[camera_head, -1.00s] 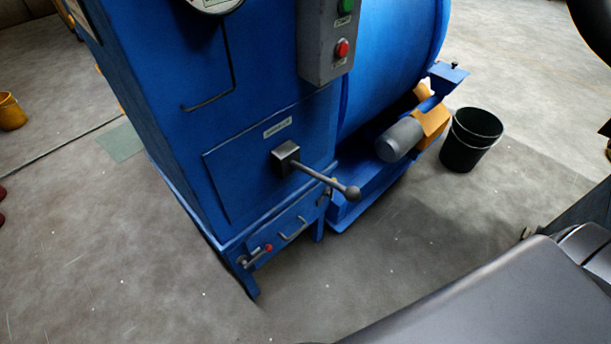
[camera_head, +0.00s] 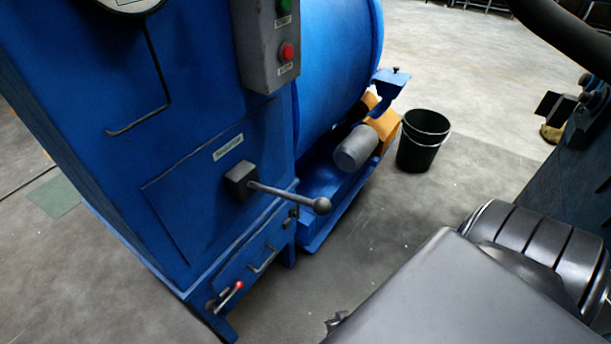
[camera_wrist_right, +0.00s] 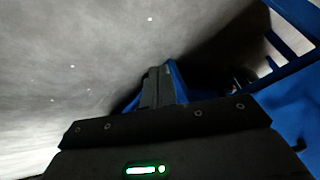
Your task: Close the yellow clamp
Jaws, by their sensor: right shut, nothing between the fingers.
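No clearly yellow clamp shows in either view. In the head view, a small lever with a red tip (camera_head: 226,295) sits low on the front of the blue machine (camera_head: 100,120). A small dark latch (camera_head: 290,217) sits at the edge of the lower panel; its detail is too small to tell. My right gripper (camera_wrist_right: 160,88) shows in the right wrist view with its dark fingers together and empty. Blue metal parts (camera_wrist_right: 292,100) lie beyond and to the right of it. I cannot tell whether it touches them. My left gripper is not in view.
A grey ball-ended handle (camera_head: 290,198) sticks out of the machine's front. A control box (camera_head: 265,50) with green and red buttons is above. A grey motor (camera_head: 355,150) and a black bucket (camera_head: 423,140) stand at the right. Floor in front is clear.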

